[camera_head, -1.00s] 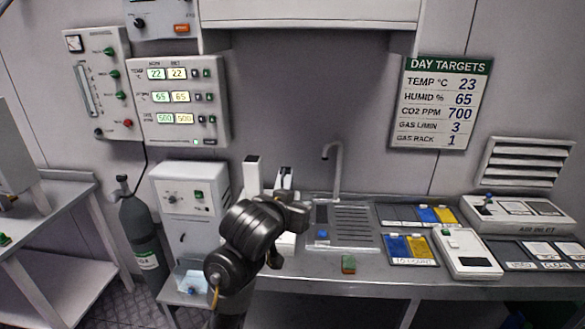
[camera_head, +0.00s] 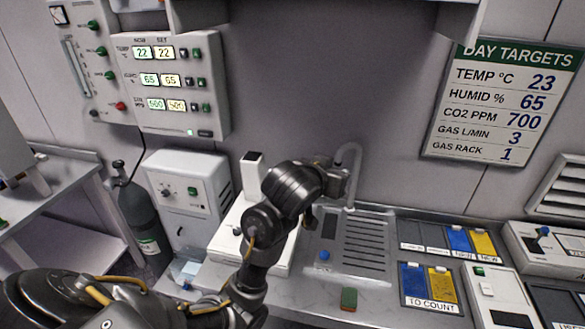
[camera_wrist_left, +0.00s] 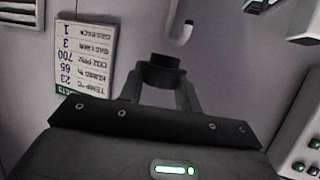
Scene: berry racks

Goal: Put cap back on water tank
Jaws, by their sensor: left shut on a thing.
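My left gripper (camera_wrist_left: 162,92) is shut on a dark, round cap (camera_wrist_left: 162,70), which shows between its two fingers in the left wrist view. In the head view my left arm comes in from the lower left, and its wrist is above the counter beside the sink; the fingers and cap are mostly hidden there. A small clear container with a bluish tint (camera_head: 186,272) sits low in front of the white cabinet; I cannot tell if it is the water tank. My right gripper is not in view.
A white device (camera_head: 228,240) with an upright post stands left of the sink (camera_head: 350,250), partly behind my arm. The tap (camera_head: 349,170) rises close to my wrist. A blue piece (camera_head: 324,255) and a green-topped block (camera_head: 349,299) are near the sink. A gas cylinder (camera_head: 140,218) stands left.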

